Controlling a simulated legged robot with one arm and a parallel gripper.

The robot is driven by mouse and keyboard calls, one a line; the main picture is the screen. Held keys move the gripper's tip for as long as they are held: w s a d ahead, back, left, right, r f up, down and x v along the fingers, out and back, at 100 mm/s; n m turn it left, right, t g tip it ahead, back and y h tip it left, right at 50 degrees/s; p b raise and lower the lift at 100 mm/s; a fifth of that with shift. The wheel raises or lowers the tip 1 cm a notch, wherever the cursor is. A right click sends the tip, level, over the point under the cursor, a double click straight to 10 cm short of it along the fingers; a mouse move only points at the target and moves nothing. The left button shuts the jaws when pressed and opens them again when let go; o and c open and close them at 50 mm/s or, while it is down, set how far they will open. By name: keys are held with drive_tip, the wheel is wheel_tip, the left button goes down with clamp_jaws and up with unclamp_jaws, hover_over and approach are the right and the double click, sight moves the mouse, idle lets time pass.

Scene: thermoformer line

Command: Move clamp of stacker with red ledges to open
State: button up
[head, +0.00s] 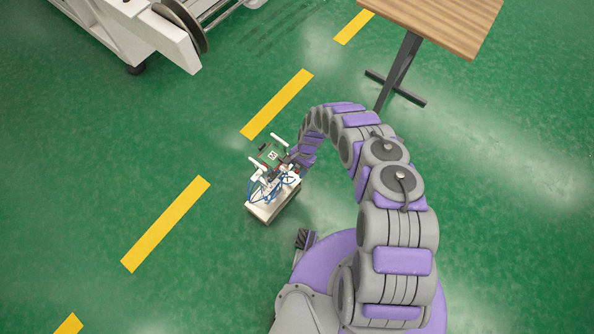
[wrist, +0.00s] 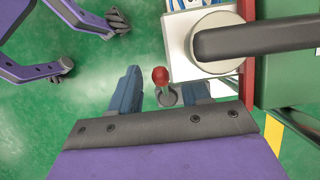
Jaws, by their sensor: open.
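A small white stacker (head: 262,212) with blue tubes stands on the floor beside my base in the head view. In the wrist view, part of it fills the upper right: a white plate (wrist: 178,62), a thick dark grey bar and a red ledge (wrist: 246,75). A red ball knob (wrist: 160,75) on a short dark mount, perhaps the clamp's handle, shows left of the plate. My gripper (wrist: 165,90) is open, its two blue fingers on either side of the knob. Contact cannot be told. In the head view my gripper is small and hard to separate from the stacker.
A wooden table (head: 445,22) with a dark metal leg stands at the upper right. A white machine with a grey reel (head: 183,22) is at the upper left. Yellow dashes (head: 165,222) mark the green floor, which is mostly clear.

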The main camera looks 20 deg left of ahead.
drive_tip(key=shift+s+f, duration=0.15)
drive_tip(key=shift+f, duration=0.15)
drive_tip(key=shift+a, duration=0.1)
drive_tip(key=shift+c, duration=0.3)
clamp_jaws()
